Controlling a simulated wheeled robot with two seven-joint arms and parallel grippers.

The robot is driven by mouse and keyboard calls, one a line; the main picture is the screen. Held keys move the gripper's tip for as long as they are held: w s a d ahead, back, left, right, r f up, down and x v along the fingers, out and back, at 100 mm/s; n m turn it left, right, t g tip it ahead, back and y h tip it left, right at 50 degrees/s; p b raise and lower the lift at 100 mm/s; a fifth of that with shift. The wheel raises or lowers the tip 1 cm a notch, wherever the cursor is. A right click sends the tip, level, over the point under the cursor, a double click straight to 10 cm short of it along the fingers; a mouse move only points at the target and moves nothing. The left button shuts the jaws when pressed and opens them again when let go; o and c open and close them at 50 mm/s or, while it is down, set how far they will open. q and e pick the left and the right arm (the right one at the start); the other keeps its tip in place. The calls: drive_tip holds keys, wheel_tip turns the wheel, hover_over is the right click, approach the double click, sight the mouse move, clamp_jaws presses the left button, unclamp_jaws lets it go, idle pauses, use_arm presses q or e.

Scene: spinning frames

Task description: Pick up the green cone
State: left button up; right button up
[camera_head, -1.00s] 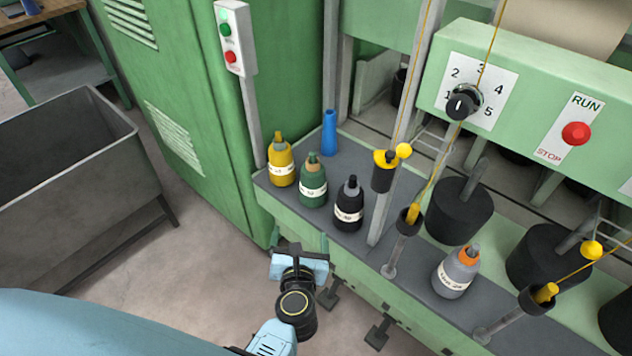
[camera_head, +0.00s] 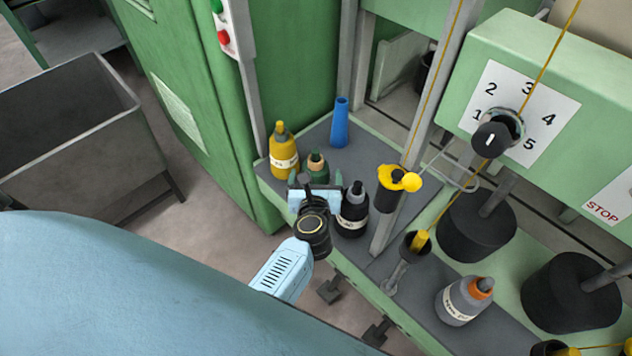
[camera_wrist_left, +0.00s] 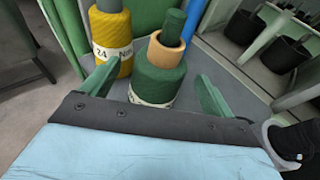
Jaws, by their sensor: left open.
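The green cone (camera_head: 317,160), wound with green thread and with a tan collar and dark green tip, stands upright on the grey shelf between the yellow cone and the black cone. My left gripper (camera_head: 315,181) is right in front of it and hides its lower part in the head view. In the left wrist view, the green cone (camera_wrist_left: 163,75) is between the two green fingers, which are spread apart on either side. The left gripper (camera_wrist_left: 155,88) is open and holds nothing. I cannot tell whether either finger touches the cone. My right gripper is not in view.
The yellow cone (camera_head: 284,158) stands close on the left and the black cone (camera_head: 352,215) close on the right. A blue cone (camera_head: 340,125) stands behind. A grey cone (camera_head: 465,300) and a yellow-topped spindle (camera_head: 398,185) are farther right. A grey bin (camera_head: 75,125) is at left.

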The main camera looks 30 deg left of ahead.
use_arm(q)
drive_tip(key=b+x, duration=0.1)
drive_tip(key=x, duration=0.3)
drive_tip(key=shift+w+a+f, duration=0.1)
drive_tip(key=shift+w+f, duration=0.05)
drive_tip(key=shift+w, duration=0.1)
drive_tip(key=shift+w+a+f, duration=0.1)
drive_tip(key=shift+w+a, duration=0.15)
drive_tip(key=shift+w, duration=0.2)
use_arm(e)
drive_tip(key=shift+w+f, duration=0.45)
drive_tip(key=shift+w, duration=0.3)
use_arm(q)
drive_tip(key=shift+c, duration=0.8)
drive_tip(key=c, duration=1.2)
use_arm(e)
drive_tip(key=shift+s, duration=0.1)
